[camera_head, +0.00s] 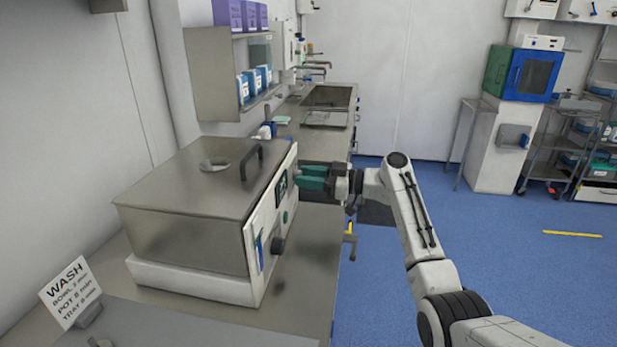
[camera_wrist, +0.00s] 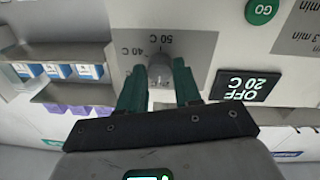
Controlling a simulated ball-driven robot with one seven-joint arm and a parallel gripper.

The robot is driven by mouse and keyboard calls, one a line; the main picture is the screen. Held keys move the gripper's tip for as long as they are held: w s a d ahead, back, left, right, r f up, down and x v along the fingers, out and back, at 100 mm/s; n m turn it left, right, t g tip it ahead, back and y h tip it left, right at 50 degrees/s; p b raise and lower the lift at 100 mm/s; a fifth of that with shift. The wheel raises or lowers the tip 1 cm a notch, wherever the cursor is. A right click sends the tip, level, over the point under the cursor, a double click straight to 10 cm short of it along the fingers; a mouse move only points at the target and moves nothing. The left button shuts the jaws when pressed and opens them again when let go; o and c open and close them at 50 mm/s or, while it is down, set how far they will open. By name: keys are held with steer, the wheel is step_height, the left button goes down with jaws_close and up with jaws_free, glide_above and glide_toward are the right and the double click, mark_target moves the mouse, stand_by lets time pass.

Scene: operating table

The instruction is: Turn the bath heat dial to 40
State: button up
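The bath is a steel box with a lid in a white housing (camera_head: 190,282) on the left bench. Its heat dial (camera_wrist: 160,70) is a grey knob on a grey plate, seen upside down in the wrist view. The marks 40 C and 50 C show beside it; the lower marks are hidden by my fingers. The display (camera_wrist: 247,87) reads OFF and 20 C. My gripper (camera_wrist: 160,82) has its green fingers apart, one on each side of the dial; I cannot tell whether they touch it. In the head view my gripper (camera_head: 302,178) is at the panel's far end.
A green GO button (camera_wrist: 262,10) sits on the same panel. A black lid handle (camera_head: 252,163) stands up from the bath. A WASH card (camera_head: 72,292) stands on the bench in front. A wall shelf with boxes (camera_head: 215,75) hangs behind.

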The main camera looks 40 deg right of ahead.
jaws_close()
steer(key=shift+m, duration=0.3)
steer(key=m+g+p, duration=0.1)
steer(key=m+p, duration=0.1)
steer(key=m, duration=1.1)
steer(key=shift+r, duration=0.2)
steer(key=m+p, duration=0.2)
steer(key=m, duration=0.2)
steer(key=m+p, duration=0.2)
steer(key=m, duration=0.3)
steer(key=shift+d+f+y, duration=0.15)
steer(key=shift+y, duration=0.15)
steer(key=shift+m, duration=0.3)
